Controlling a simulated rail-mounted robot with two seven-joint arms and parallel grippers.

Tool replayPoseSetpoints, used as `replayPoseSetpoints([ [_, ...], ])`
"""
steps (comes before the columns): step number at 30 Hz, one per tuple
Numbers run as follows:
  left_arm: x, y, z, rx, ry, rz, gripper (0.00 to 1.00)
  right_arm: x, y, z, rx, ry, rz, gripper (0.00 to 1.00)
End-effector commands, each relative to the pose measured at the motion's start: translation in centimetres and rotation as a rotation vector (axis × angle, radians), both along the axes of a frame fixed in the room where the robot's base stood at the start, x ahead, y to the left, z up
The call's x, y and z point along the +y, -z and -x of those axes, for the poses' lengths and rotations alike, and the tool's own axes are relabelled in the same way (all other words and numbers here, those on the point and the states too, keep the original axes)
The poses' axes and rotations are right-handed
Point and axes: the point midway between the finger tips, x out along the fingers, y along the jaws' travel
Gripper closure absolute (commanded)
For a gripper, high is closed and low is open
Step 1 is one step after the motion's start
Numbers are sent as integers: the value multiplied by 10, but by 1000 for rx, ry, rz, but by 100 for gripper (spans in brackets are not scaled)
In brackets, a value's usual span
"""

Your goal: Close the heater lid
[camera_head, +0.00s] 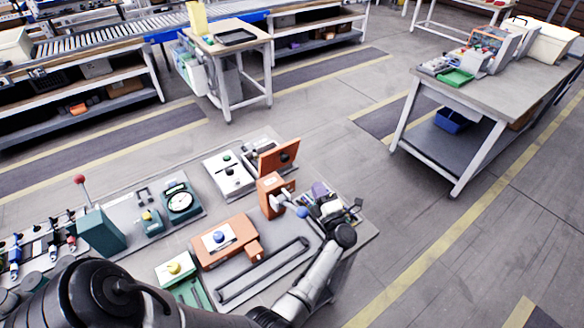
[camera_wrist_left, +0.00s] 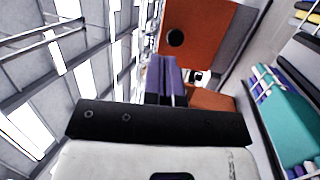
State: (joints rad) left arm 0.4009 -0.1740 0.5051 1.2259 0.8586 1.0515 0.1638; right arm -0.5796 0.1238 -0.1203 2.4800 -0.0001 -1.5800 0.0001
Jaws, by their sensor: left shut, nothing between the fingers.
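The heater lid (camera_head: 278,155), an orange panel with a dark round spot, stands raised and tilted at the back right of the workbench. It also fills the upper middle of the left wrist view (camera_wrist_left: 205,30). An orange block-shaped unit (camera_head: 268,196) stands in front of it. My left gripper (camera_head: 320,190) is in front and to the right of the lid, apart from it as far as I can tell. Its purple fingers (camera_wrist_left: 165,78) are shut and empty, pointing toward the lid in the wrist view. My right gripper is not in view.
The workbench holds an orange fixture (camera_head: 226,242), a white panel with knobs (camera_head: 229,175), a round dial (camera_head: 180,202) and a teal box with a red-knobbed lever (camera_head: 101,232). Bare floor lies behind. A grey table (camera_head: 490,95) stands at right.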

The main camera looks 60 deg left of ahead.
Motion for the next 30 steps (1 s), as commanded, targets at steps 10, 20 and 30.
replayPoseSetpoints([
  [10,2,16,15,-72,-196,86,100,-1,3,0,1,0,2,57],
  [20,55,3,18,-74,-199,84,100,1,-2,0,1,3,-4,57],
  [30,109,-8,20,-72,-197,84,100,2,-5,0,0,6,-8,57],
])
